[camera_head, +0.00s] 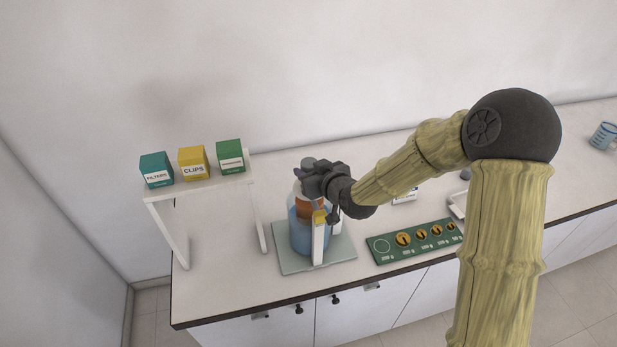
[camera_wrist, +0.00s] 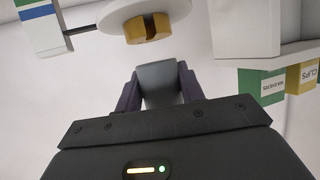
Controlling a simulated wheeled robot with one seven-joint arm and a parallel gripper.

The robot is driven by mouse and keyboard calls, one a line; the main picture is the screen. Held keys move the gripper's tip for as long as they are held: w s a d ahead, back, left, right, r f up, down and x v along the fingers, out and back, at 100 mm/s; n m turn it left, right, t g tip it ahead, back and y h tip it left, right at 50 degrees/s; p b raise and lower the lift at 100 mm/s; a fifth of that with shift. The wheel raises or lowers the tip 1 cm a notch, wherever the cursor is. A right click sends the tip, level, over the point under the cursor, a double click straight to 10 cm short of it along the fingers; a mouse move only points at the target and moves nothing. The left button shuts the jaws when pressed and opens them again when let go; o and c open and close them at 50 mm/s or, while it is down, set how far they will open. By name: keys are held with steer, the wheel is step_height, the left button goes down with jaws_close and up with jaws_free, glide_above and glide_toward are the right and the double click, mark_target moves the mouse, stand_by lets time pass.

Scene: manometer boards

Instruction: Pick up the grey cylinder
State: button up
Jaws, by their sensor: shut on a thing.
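In the wrist view, the grey cylinder (camera_wrist: 160,80) sits between the two dark fingers of my gripper (camera_wrist: 160,88), which is shut on it. The arm and gripper hide part of the vessel's top. An orange-brown part (camera_head: 307,208) shows in the vessel's upper half. I cannot tell whether the cylinder touches anything below.
The vessel and a white post (camera_head: 319,240) stand on a pale plate (camera_head: 287,265). A white stand (camera_head: 173,232) holding labelled boxes (camera_head: 193,162) is left. A green weight tray (camera_head: 385,259) is right. In the wrist view, a white disc (camera_wrist: 115,20) carries a slotted brass weight (camera_wrist: 148,29).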

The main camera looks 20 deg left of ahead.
mark_target(310, 163)
step_height(310, 163, up, 8)
steer(key=shift+f+b, duration=0.1)
steer(key=shift+b, duration=0.85)
